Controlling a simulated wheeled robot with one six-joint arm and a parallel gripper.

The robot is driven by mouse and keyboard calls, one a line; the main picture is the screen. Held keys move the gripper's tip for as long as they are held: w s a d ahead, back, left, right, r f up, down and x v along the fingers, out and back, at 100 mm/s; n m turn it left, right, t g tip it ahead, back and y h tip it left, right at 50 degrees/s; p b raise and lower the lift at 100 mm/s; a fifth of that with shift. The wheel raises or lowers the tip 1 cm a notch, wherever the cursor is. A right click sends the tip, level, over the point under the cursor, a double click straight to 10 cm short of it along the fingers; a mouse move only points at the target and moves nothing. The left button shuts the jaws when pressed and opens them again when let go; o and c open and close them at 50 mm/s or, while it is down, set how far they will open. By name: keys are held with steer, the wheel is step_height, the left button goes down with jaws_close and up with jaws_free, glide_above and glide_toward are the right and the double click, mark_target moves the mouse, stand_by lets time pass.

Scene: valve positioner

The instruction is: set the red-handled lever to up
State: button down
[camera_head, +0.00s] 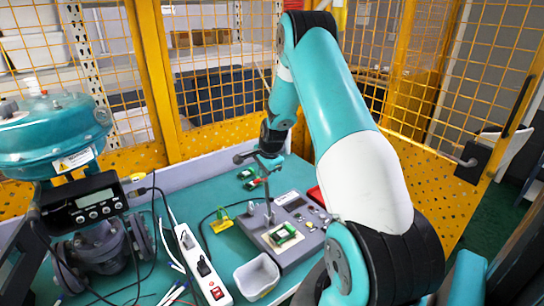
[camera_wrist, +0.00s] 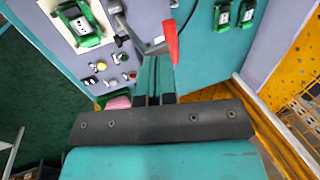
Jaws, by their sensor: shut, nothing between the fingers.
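The red-handled lever shows in the wrist view, with its red handle (camera_wrist: 171,42) beside the tips of my gripper (camera_wrist: 156,62). A grey metal arm runs from the handle toward the upper left. My gripper is shut with nothing between its fingers. Whether the fingers touch the handle I cannot tell. In the head view my gripper (camera_head: 266,176) points down over the grey instrument box (camera_head: 300,250). A small red spot of the handle (camera_head: 260,181) shows beside the fingers, and the rest of the lever is hard to make out.
The box carries a green part on a pale plate (camera_head: 284,236) and several small knobs. A white bin (camera_head: 257,277) and a power strip (camera_head: 203,265) lie left of it. A teal valve actuator (camera_head: 52,130) stands far left. Yellow mesh fencing (camera_head: 215,100) closes the back.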

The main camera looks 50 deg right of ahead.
steer(key=b+v, duration=0.4)
steer(key=v, duration=0.7)
steer(key=s+a+r+n+y+b, duration=0.15)
steer(key=a+n, duration=0.45)
steer(key=a, duration=0.7)
steer(key=s+a+r+n+y+b, duration=0.1)
steer(key=s+a+r+n, duration=0.15)
steer(key=a+n, duration=0.65)
steer(key=s+a+n+g+y+b, duration=0.2)
steer(key=s+a+n, duration=1)
steer(key=s+a, duration=0.7)
steer(key=shift+s+a+r+n+g+b, duration=0.2)
steer(key=shift+s+a+n+g+b, duration=0.2)
steer(key=shift+g, duration=0.2)
